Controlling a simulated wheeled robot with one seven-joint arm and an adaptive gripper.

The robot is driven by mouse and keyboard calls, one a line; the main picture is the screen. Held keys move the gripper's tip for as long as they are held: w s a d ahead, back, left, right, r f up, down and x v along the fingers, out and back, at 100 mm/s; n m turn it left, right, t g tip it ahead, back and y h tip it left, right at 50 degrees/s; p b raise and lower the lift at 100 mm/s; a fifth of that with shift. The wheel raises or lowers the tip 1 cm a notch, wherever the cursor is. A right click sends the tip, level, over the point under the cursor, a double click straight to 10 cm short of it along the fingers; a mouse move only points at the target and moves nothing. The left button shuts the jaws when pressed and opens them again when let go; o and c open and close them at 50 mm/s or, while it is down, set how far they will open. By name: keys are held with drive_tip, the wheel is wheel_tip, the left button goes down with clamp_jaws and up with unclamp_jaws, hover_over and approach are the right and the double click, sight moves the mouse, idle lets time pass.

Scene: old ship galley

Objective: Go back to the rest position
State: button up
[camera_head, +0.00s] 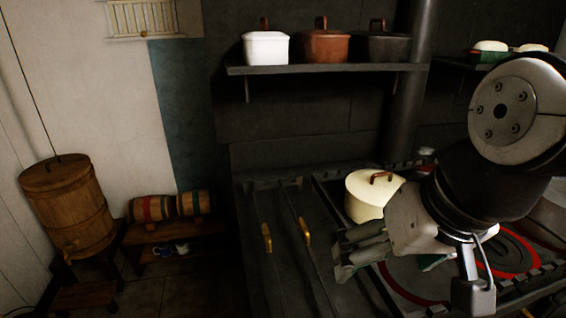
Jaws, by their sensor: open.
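My gripper (354,256) is at the lower right, low over the dark stove top. Its grey fingers point left, and they are open with nothing seen between them. A cream pot (364,197) with a lid and a brown handle stands on the stove just behind my gripper. My gripper and wrist overlap the pot's lower right part in the picture; I cannot tell whether they touch it. My arm comes in from the right edge and hides part of the stove.
Red rings (512,247) mark the stove top under my arm. A shelf (330,70) above holds a white pot (265,47), a red-brown pot (323,46) and a dark pot (387,47). A stovepipe (411,100) rises behind. A wooden barrel (68,208) and small kegs (152,208) stand left.

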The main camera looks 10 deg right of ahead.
drive_tip(key=shift+s+d+r+n+h, duration=0.1)
drive_tip(key=shift+s+d+n+h, duration=0.4)
drive_tip(key=shift+s+d+n, duration=0.25)
